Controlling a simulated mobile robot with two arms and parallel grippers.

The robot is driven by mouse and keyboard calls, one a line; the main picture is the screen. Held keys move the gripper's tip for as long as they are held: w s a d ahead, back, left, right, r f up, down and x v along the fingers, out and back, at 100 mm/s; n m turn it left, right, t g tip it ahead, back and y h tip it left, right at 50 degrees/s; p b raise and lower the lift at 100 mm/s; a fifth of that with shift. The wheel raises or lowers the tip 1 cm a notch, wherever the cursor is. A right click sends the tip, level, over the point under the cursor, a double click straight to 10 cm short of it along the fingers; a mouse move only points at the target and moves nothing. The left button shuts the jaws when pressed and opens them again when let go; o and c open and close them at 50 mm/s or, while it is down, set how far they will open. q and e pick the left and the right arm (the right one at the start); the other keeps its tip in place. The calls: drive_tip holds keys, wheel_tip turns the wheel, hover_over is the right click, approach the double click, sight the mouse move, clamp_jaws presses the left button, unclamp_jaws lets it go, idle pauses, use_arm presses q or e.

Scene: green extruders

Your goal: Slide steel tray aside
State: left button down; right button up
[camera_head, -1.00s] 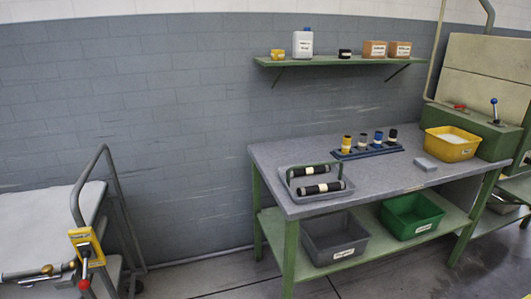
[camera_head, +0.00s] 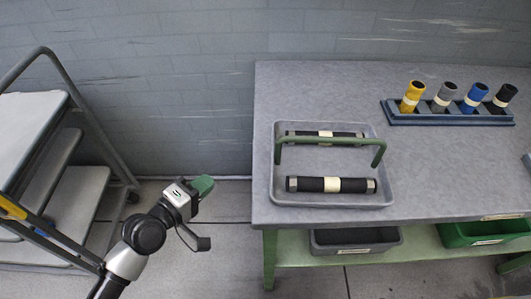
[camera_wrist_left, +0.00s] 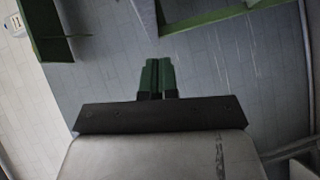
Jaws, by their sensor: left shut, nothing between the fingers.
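The grey steel tray (camera_head: 299,160) lies on the left end of the grey worktable (camera_head: 430,170) in the head view. A green bar handle (camera_head: 332,139) spans it. Two black rollers (camera_head: 331,185) with cream bands lie in it, one behind the other. My left gripper (camera_head: 203,187) is to the left of the table, over the floor, apart from the tray. Its green fingers are shut and empty; they also show together in the left wrist view (camera_wrist_left: 157,76). The tray is not recognisable in the wrist view. My right gripper is out of view.
A blue rack (camera_head: 445,116) with yellow, grey, blue and black cylinders stands behind right on the table. A grey trolley (camera_head: 45,150) is on the far left. Grey and green bins sit on the lower shelf. The tabletop right of the tray is mostly clear.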

use_arm(q)
drive_tip(key=s+d+r+h, duration=0.3)
drive_tip(key=s+r, duration=0.1)
drive_tip(key=r, duration=0.4)
drive_tip(key=x, duration=0.4)
drive_tip(key=p+x, duration=0.1)
drive_tip(key=x, duration=0.3)
drive_tip(key=s+d+p+x, duration=0.1)
drive_tip(key=x, duration=0.3)
drive_tip(key=shift+r, duration=0.15)
drive_tip(key=shift+d, duration=0.6)
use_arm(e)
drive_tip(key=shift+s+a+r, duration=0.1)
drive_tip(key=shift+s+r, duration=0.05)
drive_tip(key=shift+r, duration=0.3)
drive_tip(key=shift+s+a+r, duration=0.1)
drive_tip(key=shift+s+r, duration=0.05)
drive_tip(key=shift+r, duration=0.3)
use_arm(q)
drive_tip(key=shift+d, duration=0.1)
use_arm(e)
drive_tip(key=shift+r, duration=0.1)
